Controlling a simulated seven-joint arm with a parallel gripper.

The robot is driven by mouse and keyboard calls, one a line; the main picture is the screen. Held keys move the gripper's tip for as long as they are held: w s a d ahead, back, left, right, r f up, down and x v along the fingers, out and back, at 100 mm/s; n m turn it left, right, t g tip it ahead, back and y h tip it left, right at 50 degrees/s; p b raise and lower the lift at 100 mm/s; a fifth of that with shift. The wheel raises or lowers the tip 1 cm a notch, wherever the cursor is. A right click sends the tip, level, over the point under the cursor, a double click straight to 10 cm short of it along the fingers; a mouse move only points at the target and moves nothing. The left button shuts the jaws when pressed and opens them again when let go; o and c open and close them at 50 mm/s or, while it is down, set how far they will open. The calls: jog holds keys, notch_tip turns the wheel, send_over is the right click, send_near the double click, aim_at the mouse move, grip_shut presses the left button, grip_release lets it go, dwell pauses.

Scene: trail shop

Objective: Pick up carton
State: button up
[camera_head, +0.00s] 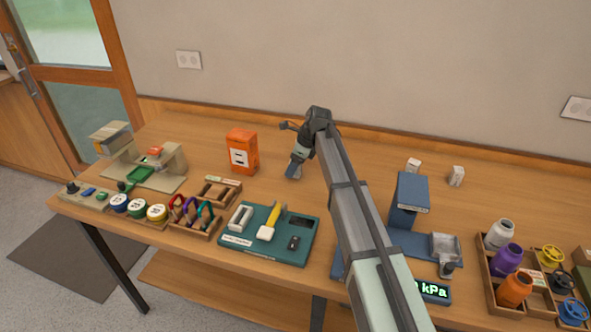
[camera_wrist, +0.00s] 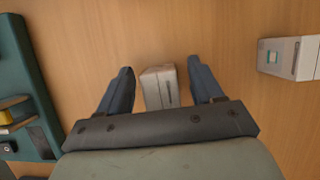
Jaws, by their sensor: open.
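A small pale grey-white carton (camera_wrist: 159,88) sits on the wooden table in the wrist view. It lies between the two dark blue fingers of my gripper (camera_wrist: 160,67), with a gap on each side. My gripper is open and holds nothing. In the head view my gripper (camera_head: 292,171) is low over the table, right of the orange box. I cannot make out the carton between the fingers in that view; the arm or gripper seems to hide it. Another small white carton (camera_wrist: 290,57) stands at the right of the wrist view.
An orange box (camera_head: 242,151) stands left of my gripper. A teal tray (camera_head: 235,252) with tools lies in front. A blue device (camera_head: 409,199) and two small white boxes, one (camera_head: 457,176) farther right, stand right of my arm. The table behind the gripper is clear.

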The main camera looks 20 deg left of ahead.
jog(key=shift+a+f, duration=0.2)
jog(key=shift+f, duration=0.3)
jog(key=shift+c, duration=0.2)
jog(key=c, duration=1)
jog(key=shift+c, duration=0.2)
jog(key=shift+r, duration=0.15)
notch_tip(320, 180, up, 10)
jog(key=shift+d+f, duration=0.1)
